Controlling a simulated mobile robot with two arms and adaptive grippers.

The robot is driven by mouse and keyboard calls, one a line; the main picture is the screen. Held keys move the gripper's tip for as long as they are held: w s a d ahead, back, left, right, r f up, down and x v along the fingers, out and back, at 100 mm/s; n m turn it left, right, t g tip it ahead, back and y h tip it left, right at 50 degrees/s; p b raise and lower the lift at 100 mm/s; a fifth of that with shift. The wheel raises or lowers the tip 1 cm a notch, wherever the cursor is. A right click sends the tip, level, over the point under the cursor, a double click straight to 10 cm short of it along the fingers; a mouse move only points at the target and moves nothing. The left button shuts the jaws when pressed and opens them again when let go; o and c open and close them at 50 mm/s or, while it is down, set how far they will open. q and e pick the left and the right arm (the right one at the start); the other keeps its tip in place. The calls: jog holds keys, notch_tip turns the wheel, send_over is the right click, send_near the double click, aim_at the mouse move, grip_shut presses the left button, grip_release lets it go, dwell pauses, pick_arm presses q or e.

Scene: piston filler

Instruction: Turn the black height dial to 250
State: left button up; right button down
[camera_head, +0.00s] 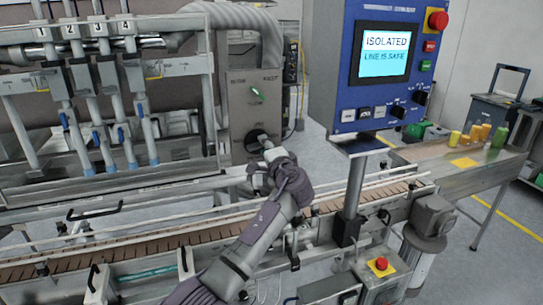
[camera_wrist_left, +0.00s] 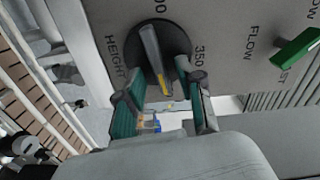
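The black height dial (camera_wrist_left: 181,32) is a round knob on a grey panel in the left wrist view. A grey bar handle (camera_wrist_left: 151,48) with a yellow stripe at its lower end crosses it. The panel reads HEIGHT to its left, 350 to its right and a partly cut number above. In the head view the dial (camera_head: 256,138) shows just above my left gripper (camera_head: 262,160). My left gripper (camera_wrist_left: 161,76) is open, its fingers on either side of the bar's lower end. I cannot tell whether they touch it. My right gripper is not in view.
A green handle (camera_wrist_left: 296,48) near FLOW lettering sits right of the dial. A conveyor (camera_head: 150,246) with rails runs below my left arm. A blue control box (camera_head: 330,62) on a post stands to the right, its screen (camera_head: 384,54) reading ISOLATED. Filling nozzles (camera_head: 100,125) stand left.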

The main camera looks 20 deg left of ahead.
pick_arm(q)
jog(key=v, duration=1.1)
jog(key=shift+f, duration=0.1)
